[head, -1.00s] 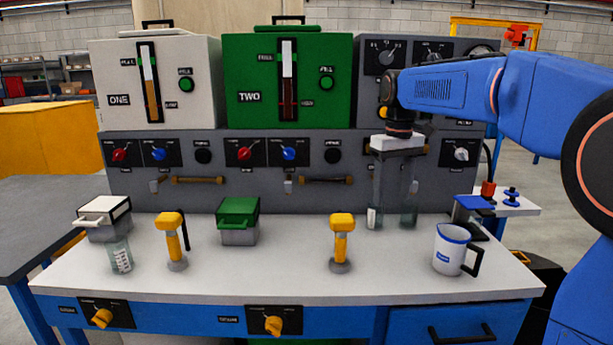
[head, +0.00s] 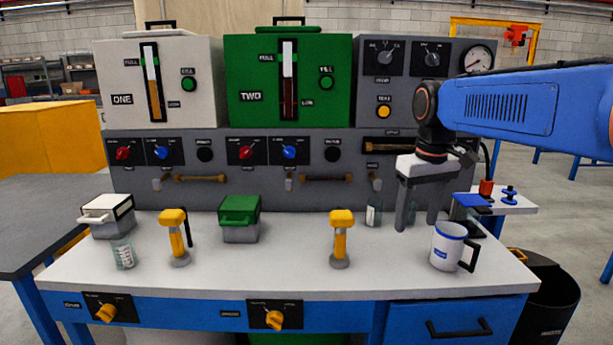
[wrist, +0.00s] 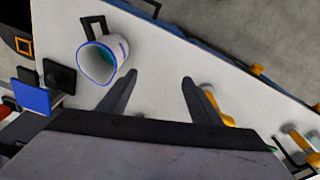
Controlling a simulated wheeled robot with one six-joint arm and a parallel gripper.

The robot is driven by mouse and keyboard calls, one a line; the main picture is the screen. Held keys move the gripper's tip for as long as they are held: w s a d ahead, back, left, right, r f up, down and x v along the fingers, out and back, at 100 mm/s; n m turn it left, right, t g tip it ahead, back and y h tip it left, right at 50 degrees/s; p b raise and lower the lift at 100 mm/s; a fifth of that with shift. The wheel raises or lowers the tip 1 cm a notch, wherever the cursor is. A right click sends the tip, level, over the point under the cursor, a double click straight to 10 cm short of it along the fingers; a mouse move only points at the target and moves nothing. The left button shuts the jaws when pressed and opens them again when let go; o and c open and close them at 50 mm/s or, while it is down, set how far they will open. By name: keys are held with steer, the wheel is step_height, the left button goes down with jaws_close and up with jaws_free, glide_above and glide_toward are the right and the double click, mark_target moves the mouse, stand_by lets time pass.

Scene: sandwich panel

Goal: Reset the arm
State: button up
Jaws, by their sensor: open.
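My gripper (head: 418,222) hangs fingers-down over the right part of the white worktop, left of the white mug and in front of the back panel. Its two fingers are apart with nothing between them. In the wrist view the open fingers (wrist: 159,75) also have only bare worktop between them. The white mug (head: 447,247) with a blue rim and dark handle stands upright near the right front. It shows in the wrist view (wrist: 108,60) beside the left finger, with something green inside.
A glass vessel (head: 374,212) stands at the back, left of my gripper. Yellow-handled levers (head: 340,240) (head: 174,238), a green box (head: 239,232), a white-lidded box (head: 107,224) and a beaker (head: 123,254) stand further left. A small side shelf (head: 522,209) is at the right.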

steer(key=s+d+f+m+t, duration=0.1)
steer(key=s+d+f, duration=0.1)
steer(key=s+f, duration=0.6)
steer(key=s+d+f+m+t, duration=0.2)
steer(key=s+f, duration=0.5)
steer(key=s, duration=0.8)
steer(key=shift+s+f, duration=0.15)
steer(key=shift+f, duration=0.25)
